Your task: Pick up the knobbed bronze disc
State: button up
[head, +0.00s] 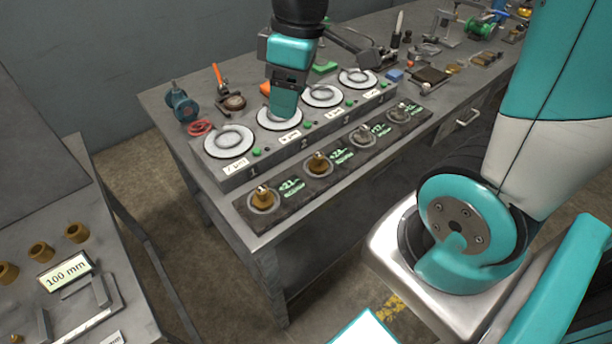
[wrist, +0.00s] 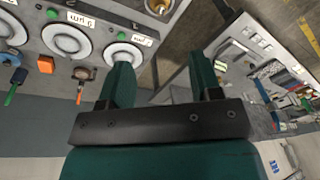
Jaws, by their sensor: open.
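Two bronze pieces with knobs stand in round seats on the dark strip along the table's front: one at the near left end (head: 263,199), one in the second seat (head: 319,163). I cannot tell from the pictures which one the task means. A bronze knobbed piece also shows at the top of the wrist view (wrist: 158,7). My gripper (head: 284,108) is above the second white round plate, behind the strip, apart from both bronze pieces. In the wrist view its two green fingers (wrist: 162,78) are spread with nothing between them. Its fingertips partly cover the second plate in the head view.
The grey block (head: 235,181) carries several white plates with labels. Steel knobbed pieces (head: 402,112) fill the farther seats. A blue valve (head: 181,103) and a red handwheel (head: 200,128) stand behind. A left table (head: 110,290) holds bronze cylinders (head: 41,252).

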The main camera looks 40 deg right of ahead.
jog(key=w+d+f+n+h+b, duration=0.1)
jog(key=w+d+f, duration=0.15)
jog(key=d, duration=0.25)
jog(key=w+d+f+h+b, duration=0.1)
jog(key=w+d+f, duration=0.1)
jog(key=d+f, duration=0.25)
send_over(319, 155)
jog(key=shift+g, duration=0.3)
notch_tip(319, 155, down, 10)
jog(key=shift+w+f+p, duration=0.15)
jog(key=shift+f+p, duration=0.05)
jog(key=shift+p, duration=0.2)
jog(key=shift+f+p, duration=0.45)
jog(key=shift+f, duration=2.6)
jog(key=shift+c, duration=0.2)
grip_shut()
